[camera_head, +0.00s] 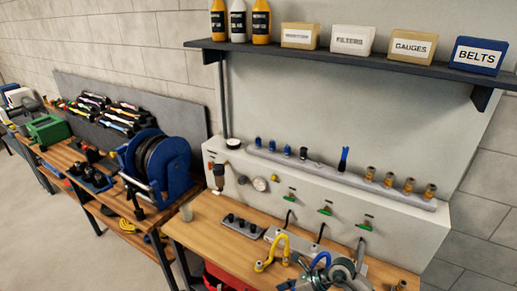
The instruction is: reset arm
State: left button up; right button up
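I cannot make out either of my grippers for sure in the head view. A grey metal assembly with rounded parts (342,269) shows at the bottom edge, over the front of the wooden workbench (222,250). It is cut off by the frame, and I cannot tell whether it belongs to the bench or to me. A blue curved hose (319,260) and a yellow curved hose (272,251) stand beside it. No brush can be told apart clearly.
A pale panel (240,168) with green-handled valves and a gauge backs the bench. A dark shelf (350,58) above carries bottles and labelled bins, including a blue BELTS bin (478,55). A blue hose reel (158,163) stands left. Open floor (60,235) lies at lower left.

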jog(key=a+r+m+t+y, duration=0.6)
jog(key=r+m+t+y, duration=0.25)
jog(key=r+m, duration=0.35)
jog(key=w+d+f+m+t+h, duration=0.1)
jog(key=d+f+m+t+h, duration=0.1)
jog(key=d+m+t+h, duration=0.6)
jog(key=w+d+f+m+t+h, duration=0.1)
jog(key=d+f+m+t+h, duration=0.3)
jog(key=m, duration=0.9)
jog(key=s+d+f+m+g+h, duration=0.4)
jog(key=d+f+m+g+h, duration=0.2)
jog(key=d+f+m+h, duration=0.15)
jog(key=s+f+m+g+y, duration=0.1)
jog(key=s+f+m+g, duration=0.2)
jog(key=s+f+g, duration=0.6)
jog(key=s+f+m+g, duration=0.25)
jog(key=s+f, duration=0.45)
jog(key=s, duration=0.6)
notch_tip(320, 180, down, 27)
jog(key=s+g+b, duration=0.1)
jog(key=s+g, duration=0.1)
jog(key=s+d+f, duration=0.3)
jog(key=s+f, duration=1.3)
jog(key=s, duration=0.1)
jog(key=shift+s+f+n+g+b, duration=0.15)
jog(key=shift+s+n+g+b, duration=0.05)
jog(key=shift+n+g+b, duration=0.2)
